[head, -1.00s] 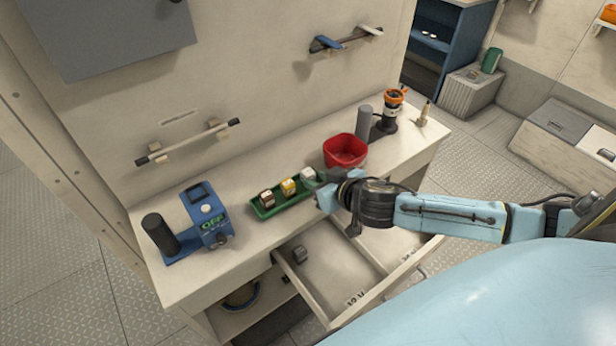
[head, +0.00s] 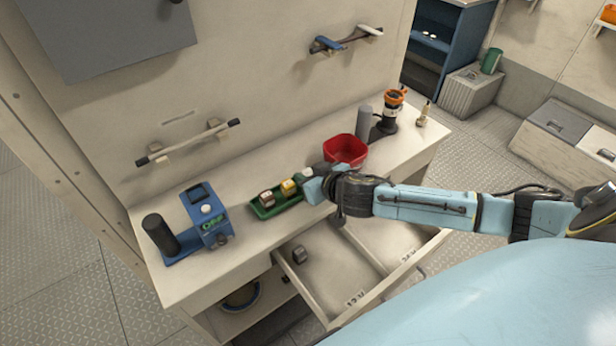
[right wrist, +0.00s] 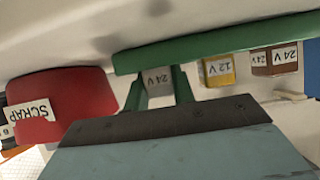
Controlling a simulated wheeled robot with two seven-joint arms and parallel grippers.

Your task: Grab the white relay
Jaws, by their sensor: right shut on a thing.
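The white relay (right wrist: 158,80), labelled 24 V, sits between the green fingers of my right gripper (right wrist: 158,94) in the right wrist view. The fingers are shut on it. In the head view my right gripper (head: 309,182) is at the right end of the green tray (head: 265,213), and its fingers hide most of the relay. A yellow relay (head: 288,187), labelled 12 V, and a brown relay (head: 267,198), labelled 24 V, stand in the tray to the left. I cannot tell whether the white relay still touches the tray. My left gripper is not in view.
A red scrap bin (head: 345,150) stands close behind my right gripper. A blue device (head: 207,220) is at the left of the bench. An open drawer (head: 330,275) below holds a small dark block (head: 299,254). An orange-topped tool (head: 391,110) stands farther right.

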